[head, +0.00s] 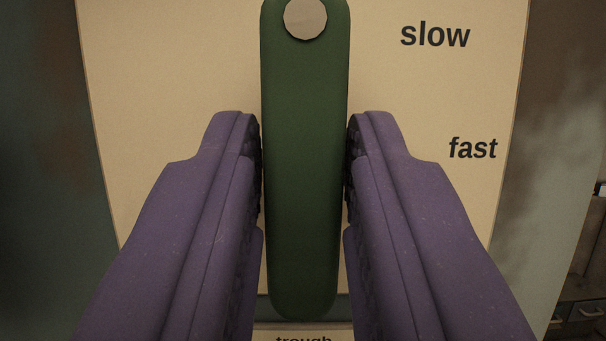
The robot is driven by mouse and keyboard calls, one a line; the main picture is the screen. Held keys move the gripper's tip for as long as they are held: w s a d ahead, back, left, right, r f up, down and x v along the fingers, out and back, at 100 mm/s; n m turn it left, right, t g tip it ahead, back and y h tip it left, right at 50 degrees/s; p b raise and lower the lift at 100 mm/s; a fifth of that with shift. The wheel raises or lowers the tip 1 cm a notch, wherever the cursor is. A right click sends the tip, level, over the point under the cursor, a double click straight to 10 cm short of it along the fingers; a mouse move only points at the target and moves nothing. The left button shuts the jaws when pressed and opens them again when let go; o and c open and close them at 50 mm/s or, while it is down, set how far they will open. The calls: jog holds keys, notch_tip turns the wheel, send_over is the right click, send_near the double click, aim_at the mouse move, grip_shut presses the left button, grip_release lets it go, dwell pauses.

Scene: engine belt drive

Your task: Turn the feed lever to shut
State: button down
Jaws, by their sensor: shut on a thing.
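The green feed lever (305,110) runs straight up and down in the middle of the head view, with a pale round pivot (305,18) at its top end. It is mounted in front of a cream plate (170,70). The plate carries the word "slow" at upper right and "fast" lower on the right. No "shut" label shows in this view. My gripper (304,170) has purple fingers on both sides of the lever, closed on its middle part. The lever's lower end reaches down between the fingers.
Below the plate, a label (303,338) reading "trough" is partly cut off by the bottom edge. Worn, stained panel surfaces (40,150) lie on both sides. Dark drawers or boxes (580,312) show at lower right.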

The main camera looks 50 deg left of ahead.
jog(key=shift+f, duration=0.1)
dwell(0.4)
jog(key=c, duration=1)
grip_release()
jog(key=p+v, duration=0.2)
jog(key=v, duration=0.5)
jog(key=shift+s+d+f, duration=0.15)
jog(key=shift+s+d, duration=0.05)
jog(key=shift+d, duration=0.15)
